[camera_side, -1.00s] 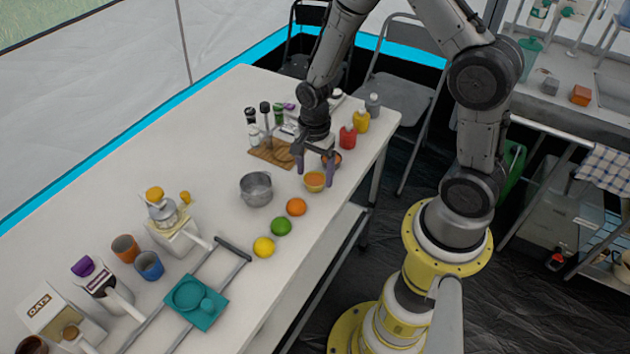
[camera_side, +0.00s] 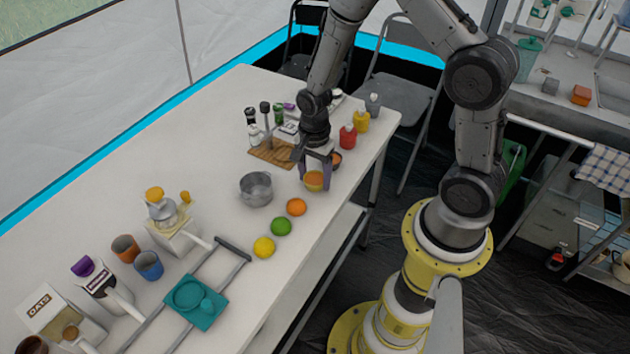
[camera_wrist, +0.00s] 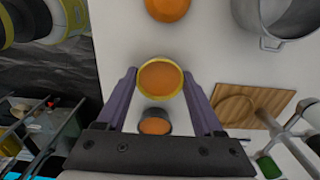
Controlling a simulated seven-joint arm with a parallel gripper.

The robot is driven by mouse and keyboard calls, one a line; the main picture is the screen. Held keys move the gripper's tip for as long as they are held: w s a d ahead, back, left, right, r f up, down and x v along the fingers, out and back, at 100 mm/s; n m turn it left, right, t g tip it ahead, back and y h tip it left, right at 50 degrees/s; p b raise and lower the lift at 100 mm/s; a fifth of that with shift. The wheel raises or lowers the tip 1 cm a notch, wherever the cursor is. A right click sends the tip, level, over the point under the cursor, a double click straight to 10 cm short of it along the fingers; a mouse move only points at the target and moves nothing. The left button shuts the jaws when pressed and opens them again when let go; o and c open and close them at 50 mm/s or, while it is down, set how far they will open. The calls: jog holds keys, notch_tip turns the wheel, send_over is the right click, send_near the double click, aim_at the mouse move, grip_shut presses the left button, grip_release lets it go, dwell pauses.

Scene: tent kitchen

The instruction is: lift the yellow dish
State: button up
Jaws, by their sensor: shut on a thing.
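The yellow dish (camera_side: 315,182) is a small round bowl with orange contents. It stands near the right edge of the white table, past the orange. In the wrist view the yellow dish (camera_wrist: 160,93) sits between the two purple fingers, its rim whole and level-looking. My gripper (camera_side: 314,179) points down with one finger on each side of the dish, shut on it. In the wrist view my gripper (camera_wrist: 159,75) has its fingertips against the rim. I cannot tell any clear gap between dish and table; the fingers hide part of its sides.
A dark bowl (camera_wrist: 155,124) with orange contents stands close by. The orange (camera_side: 296,207), lime (camera_side: 281,226) and lemon (camera_side: 264,247) line the near edge. A grey pot (camera_side: 256,190), wooden board (camera_side: 270,153), red bottle (camera_side: 347,138) and yellow bottle (camera_side: 361,121) are around.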

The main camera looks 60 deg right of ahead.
jog(key=shift+r, duration=4.45)
